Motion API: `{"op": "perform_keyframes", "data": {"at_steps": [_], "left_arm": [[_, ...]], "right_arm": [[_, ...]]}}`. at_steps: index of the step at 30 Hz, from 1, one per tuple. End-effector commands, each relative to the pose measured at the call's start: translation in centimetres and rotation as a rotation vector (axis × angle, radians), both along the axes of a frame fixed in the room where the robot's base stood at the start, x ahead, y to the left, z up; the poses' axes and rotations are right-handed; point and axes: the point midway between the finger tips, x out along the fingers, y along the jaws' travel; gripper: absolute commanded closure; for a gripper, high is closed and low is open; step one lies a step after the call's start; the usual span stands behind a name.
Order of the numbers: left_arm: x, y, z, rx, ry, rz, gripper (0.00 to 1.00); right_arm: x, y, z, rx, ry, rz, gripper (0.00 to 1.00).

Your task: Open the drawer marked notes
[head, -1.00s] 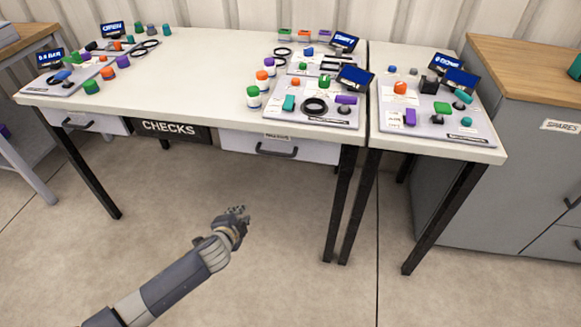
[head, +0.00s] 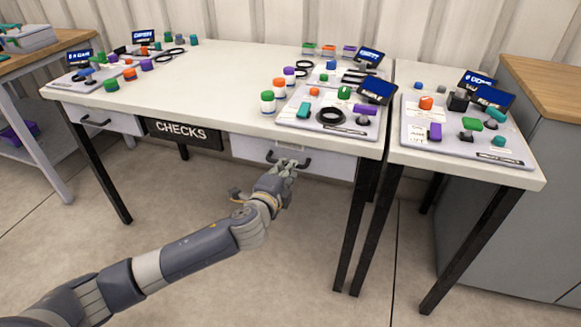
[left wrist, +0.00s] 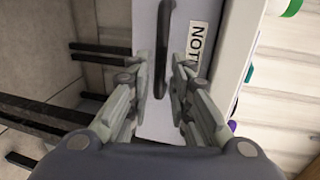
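The notes drawer (head: 328,160) is a white front under the right part of the long table, and it looks closed. Its label, partly readable as "NOT" in the left wrist view (left wrist: 198,42), sits beside the dark bar handle (left wrist: 163,50). My left gripper (head: 285,165) is in front of this drawer in the head view, covering part of the handle. In the left wrist view its two fingers (left wrist: 165,85) are spread apart, with the handle between them. I cannot tell whether they touch it. My right gripper is not in view.
A "CHECKS" sign (head: 182,133) hangs left of the drawer, and another closed drawer (head: 100,118) lies farther left. Black table legs (head: 350,220) stand to the right. The tabletop (head: 200,85) carries trays, screens and several coloured pieces. The floor below is clear.

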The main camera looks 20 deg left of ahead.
Motion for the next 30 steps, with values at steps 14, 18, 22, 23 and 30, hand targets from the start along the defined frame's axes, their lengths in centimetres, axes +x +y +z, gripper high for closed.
{"op": "perform_keyframes", "data": {"at_steps": [14, 18, 22, 23, 30], "left_arm": [[3.8, -0.2, -0.8, -0.001, 0.000, -0.001, 0.80], [3.8, -0.1, -0.8, -0.001, 0.001, -0.001, 0.80], [3.7, -0.1, -0.8, -0.001, 0.001, 0.000, 0.94], [3.7, -0.1, -0.8, -0.001, 0.001, 0.000, 1.00], [3.7, -0.1, -0.8, -0.001, 0.001, 0.000, 1.00]], "right_arm": [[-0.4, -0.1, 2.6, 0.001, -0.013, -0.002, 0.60], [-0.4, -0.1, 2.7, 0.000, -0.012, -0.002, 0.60], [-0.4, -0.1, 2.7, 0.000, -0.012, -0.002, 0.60], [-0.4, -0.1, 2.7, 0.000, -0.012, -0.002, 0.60], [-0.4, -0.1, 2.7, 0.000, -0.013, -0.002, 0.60]]}}
